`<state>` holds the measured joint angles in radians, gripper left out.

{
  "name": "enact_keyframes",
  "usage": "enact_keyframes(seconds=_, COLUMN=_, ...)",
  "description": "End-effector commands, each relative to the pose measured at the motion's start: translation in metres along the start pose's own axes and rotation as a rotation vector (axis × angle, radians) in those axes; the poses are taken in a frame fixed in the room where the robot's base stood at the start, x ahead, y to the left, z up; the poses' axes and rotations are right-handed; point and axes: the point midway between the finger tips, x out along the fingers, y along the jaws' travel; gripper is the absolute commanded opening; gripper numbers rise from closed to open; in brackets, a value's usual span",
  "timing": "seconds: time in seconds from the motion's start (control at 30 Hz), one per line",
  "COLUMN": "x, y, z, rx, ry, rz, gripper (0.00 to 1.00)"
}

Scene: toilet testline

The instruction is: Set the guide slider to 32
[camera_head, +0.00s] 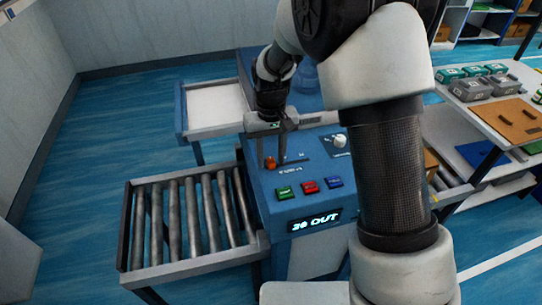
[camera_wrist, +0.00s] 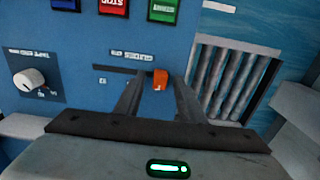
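The guide slider has a small orange knob (camera_wrist: 160,79) at one end of a dark slot on the blue panel, near a label that looks like "GUIDES CM". In the head view the knob (camera_head: 270,162) is at the slot's left end. My gripper (camera_wrist: 157,77) is open, with its fingertips down by the panel on either side of the knob. A gap shows on one side of the knob; whether the other finger touches it I cannot tell. The display (camera_head: 315,221) on the front glows and appears to read "30 OUT", though the digits are blurry.
Green (camera_head: 284,191), red (camera_head: 309,187) and blue (camera_head: 334,182) buttons sit in front of the slot. A white rotary knob (camera_head: 339,141) is to the right. A roller conveyor (camera_head: 150,268) adjoins the left side. My arm covers the panel's right part.

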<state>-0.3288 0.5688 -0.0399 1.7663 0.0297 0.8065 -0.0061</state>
Motion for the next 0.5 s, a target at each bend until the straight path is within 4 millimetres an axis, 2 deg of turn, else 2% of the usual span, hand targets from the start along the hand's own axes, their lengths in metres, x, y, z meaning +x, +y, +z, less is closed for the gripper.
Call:
enact_keyframes(seconds=0.27, x=0.0011, y=0.0, z=0.0001, rx=0.0, ry=0.0, rz=0.0, gripper=0.34)
enact_keyframes(seconds=0.47, x=0.0009, y=0.0, z=0.0001, rx=0.001, ry=0.0, rz=0.0, gripper=0.01)
enact_keyframes(seconds=0.5, x=0.0008, y=0.0, z=0.0001, rx=0.001, ry=0.0, rz=0.0, gripper=0.0)
